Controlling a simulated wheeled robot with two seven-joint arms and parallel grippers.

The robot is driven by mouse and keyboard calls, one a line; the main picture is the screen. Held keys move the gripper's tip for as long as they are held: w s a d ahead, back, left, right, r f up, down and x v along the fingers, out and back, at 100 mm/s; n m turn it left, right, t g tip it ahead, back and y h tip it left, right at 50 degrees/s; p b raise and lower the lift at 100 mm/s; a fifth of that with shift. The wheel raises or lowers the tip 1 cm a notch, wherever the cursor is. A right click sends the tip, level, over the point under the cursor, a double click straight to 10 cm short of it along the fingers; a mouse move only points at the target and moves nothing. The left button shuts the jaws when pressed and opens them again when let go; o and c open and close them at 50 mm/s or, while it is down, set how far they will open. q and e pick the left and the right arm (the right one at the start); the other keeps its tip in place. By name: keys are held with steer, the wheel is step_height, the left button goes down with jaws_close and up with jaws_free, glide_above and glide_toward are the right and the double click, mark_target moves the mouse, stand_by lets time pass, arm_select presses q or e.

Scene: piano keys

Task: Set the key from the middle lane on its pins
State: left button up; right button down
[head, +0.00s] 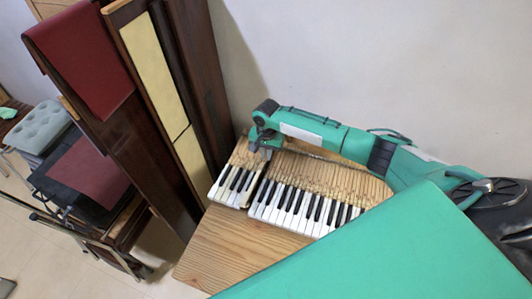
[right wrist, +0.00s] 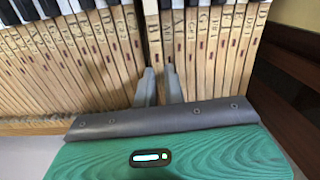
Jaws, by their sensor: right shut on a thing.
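My right gripper (head: 262,153) reaches in from the right over the wooden rear part of the keyboard. It is shut on a wooden key (right wrist: 153,42), whose pale stick runs between the two fingers (right wrist: 160,78) in the right wrist view. In the head view the key's front end (head: 246,196) lies at the right edge of the left key group. A dark gap (head: 258,191) separates it from the right key group (head: 305,209). The pins under the key are hidden, so I cannot tell whether it rests on them. My left gripper is not in view.
The left key group (head: 229,182) is close beside the held key. Bare wood (head: 235,246) lies in front of the keys. Tall dark panels (head: 200,75) lean at the left, and a white wall (head: 380,60) stands behind. A stool (head: 40,127) is farther left.

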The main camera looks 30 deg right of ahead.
steer(key=shift+f, duration=0.65)
stand_by(0.3)
steer(key=c, duration=1.8)
jaws_free()
steer(key=shift+r, duration=0.15)
steer(key=shift+r+p, duration=1)
steer(key=shift+p, duration=0.25)
steer(key=o, duration=0.5)
steer(key=shift+o, duration=0.2)
